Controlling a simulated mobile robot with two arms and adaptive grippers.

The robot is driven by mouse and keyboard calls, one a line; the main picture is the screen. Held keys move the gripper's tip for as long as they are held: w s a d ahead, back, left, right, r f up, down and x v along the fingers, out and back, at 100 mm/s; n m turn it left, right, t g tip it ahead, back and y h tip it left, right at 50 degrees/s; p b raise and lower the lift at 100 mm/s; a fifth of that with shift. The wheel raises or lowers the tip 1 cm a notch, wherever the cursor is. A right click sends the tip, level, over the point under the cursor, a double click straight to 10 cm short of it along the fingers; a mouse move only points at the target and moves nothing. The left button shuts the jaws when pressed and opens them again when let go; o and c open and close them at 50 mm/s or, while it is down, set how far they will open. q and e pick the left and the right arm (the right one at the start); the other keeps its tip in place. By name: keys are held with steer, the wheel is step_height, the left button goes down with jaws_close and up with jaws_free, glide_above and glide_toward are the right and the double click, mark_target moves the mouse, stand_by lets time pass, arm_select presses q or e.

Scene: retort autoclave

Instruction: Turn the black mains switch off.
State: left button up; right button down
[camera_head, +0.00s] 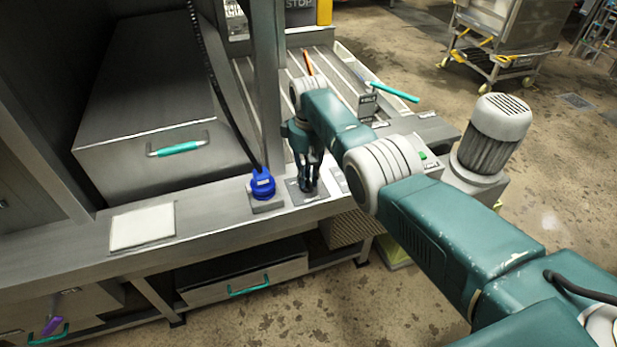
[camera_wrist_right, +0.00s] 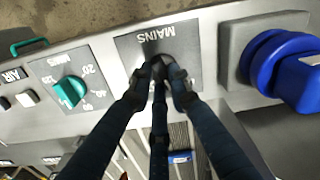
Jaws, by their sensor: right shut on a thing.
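The black mains switch (camera_wrist_right: 166,61) sits on a grey plate marked MAINS (camera_wrist_right: 140,44) in the right wrist view. My right gripper (camera_wrist_right: 160,78) has its dark fingers closed around the switch and hides most of it. Which way the switch is turned cannot be told. In the head view my right gripper (camera_head: 308,186) points down onto the mains plate (camera_head: 322,197), just right of the blue plug. The switch itself is hidden behind the fingers there. My left gripper is not in view.
A blue plug (camera_head: 263,186) with a black cable stands close left of the gripper; it also shows in the wrist view (camera_wrist_right: 285,65). A green timer dial (camera_wrist_right: 69,92) is on the other side. A teal-handled lever (camera_head: 392,91) and a motor (camera_head: 495,135) stand right.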

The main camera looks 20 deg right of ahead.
mark_target(307, 179)
steer(key=n, duration=0.5)
steer(key=shift+w+n+b, duration=0.15)
steer(key=shift+n+b, duration=0.15)
steer(key=shift+b, duration=0.05)
steer(key=shift+a, duration=0.1)
steer(key=c, duration=1.6)
jaws_free()
steer(key=shift+r, duration=0.1)
step_height(307, 179, up, 12)
steer(key=shift+f, duration=0.1)
